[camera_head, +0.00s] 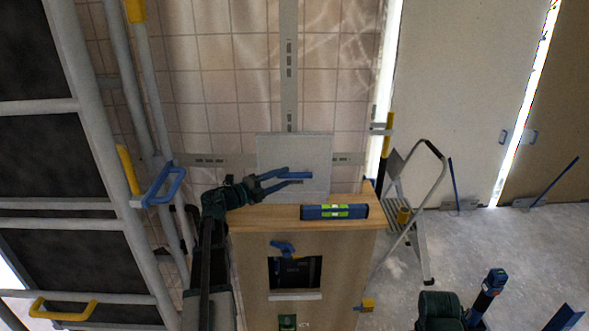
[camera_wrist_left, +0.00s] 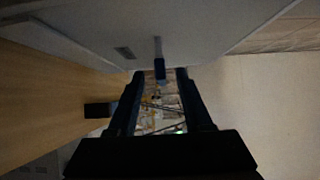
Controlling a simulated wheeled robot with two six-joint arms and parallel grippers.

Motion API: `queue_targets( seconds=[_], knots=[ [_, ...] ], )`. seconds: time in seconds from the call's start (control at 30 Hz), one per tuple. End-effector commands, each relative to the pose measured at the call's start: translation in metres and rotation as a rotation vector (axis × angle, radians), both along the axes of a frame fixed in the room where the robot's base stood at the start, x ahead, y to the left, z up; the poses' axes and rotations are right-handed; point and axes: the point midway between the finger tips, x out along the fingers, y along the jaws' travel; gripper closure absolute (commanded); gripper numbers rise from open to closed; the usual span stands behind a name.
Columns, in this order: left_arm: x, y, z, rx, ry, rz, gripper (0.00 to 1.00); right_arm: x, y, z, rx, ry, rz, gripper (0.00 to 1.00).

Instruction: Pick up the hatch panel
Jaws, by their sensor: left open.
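The hatch panel (camera_head: 290,150) is a flat light-grey sheet standing about upright at the back of the wooden bench top, against the tiled wall. My left gripper (camera_head: 298,179) is open and empty, its two blue fingers in front of the panel's lower half. I cannot tell whether they touch it. In the left wrist view, my left gripper (camera_wrist_left: 160,75) has its dark fingers apart below a pale grey surface, likely the panel (camera_wrist_left: 90,35). Dark-green parts, likely of my right arm, show at the bottom right of the head view; its jaws are not clear.
A blue spirit level with green vials (camera_head: 334,211) lies on the wooden bench (camera_head: 250,220). The bench front has a dark opening (camera_head: 294,271). A stepladder (camera_head: 411,200) stands to the right. A grey frame with rails (camera_head: 95,130) fills the left side. Grey floor is open at right.

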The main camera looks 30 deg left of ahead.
Motion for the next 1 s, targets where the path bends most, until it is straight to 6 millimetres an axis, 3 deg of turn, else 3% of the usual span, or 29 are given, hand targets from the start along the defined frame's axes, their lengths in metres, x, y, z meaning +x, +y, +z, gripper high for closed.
queue_targets(
  seconds=[0.27,0.63,0.87,1.0],
  knots=[
    [0.005,-0.003,0.0,0.0,0.0,0.0,0.5,0.0,0.0,0.0,0.0,0.0,0.0,0.5],
    [0.046,-0.024,0.001,0.0,0.0,-0.002,0.5,0.0,0.0,0.001,0.0,0.0,0.0,0.5],
    [0.048,-0.026,0.001,0.0,0.0,0.0,0.5,0.0,0.0,0.001,0.0,0.0,0.0,0.5],
    [0.048,-0.026,0.001,0.0,0.0,0.0,0.72,0.0,0.0,0.001,0.0,0.0,0.0,0.5]
  ],
)
